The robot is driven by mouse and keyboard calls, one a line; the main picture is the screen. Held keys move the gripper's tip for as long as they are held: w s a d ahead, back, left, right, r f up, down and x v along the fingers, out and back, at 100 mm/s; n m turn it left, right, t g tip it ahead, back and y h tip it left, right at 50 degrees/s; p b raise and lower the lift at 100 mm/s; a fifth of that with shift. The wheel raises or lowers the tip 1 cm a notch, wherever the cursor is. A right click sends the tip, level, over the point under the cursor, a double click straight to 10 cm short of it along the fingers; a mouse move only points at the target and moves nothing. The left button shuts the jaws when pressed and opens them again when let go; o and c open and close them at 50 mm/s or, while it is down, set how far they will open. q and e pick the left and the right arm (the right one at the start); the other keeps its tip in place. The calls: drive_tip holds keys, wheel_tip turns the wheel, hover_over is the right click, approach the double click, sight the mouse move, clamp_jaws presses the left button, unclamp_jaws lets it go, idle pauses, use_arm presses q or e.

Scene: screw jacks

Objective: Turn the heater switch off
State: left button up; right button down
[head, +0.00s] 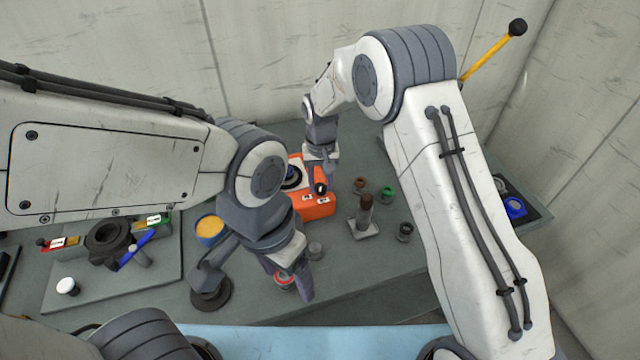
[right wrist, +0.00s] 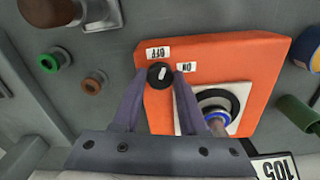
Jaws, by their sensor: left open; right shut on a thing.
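The heater is an orange box (head: 317,209) at the middle of the bench, and it fills the centre of the right wrist view (right wrist: 262,60). Its switch is a round black knob (right wrist: 160,75) with a white mark, also visible in the head view (head: 321,188). An OFF label (right wrist: 158,53) and an ON label (right wrist: 186,67) lie beside the knob. My right gripper (right wrist: 160,82) is shut on the knob, one finger on each side. The white mark's exact direction is hard to tell. My left gripper (head: 252,285) is open above the bench front, away from the heater.
A white plate with a dark ring (right wrist: 218,104) is on the heater top. A brown-handled piece (head: 364,215), a green ring (head: 388,194) and a yellow-topped cup (head: 210,229) stand nearby. A grey board (head: 110,290) with a dark fitting (head: 108,240) lies left.

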sight(320, 187)
drive_tip(key=n, duration=0.4)
drive_tip(key=shift+n, duration=0.4)
idle(0.4)
drive_tip(key=shift+c, duration=2.3)
unclamp_jaws()
drive_tip(key=shift+r, duration=0.1)
wheel_tip(320, 187, up, 10)
drive_tip(key=b, duration=0.2)
drive_tip(key=shift+r+b, duration=0.15)
drive_tip(key=shift+b, duration=0.25)
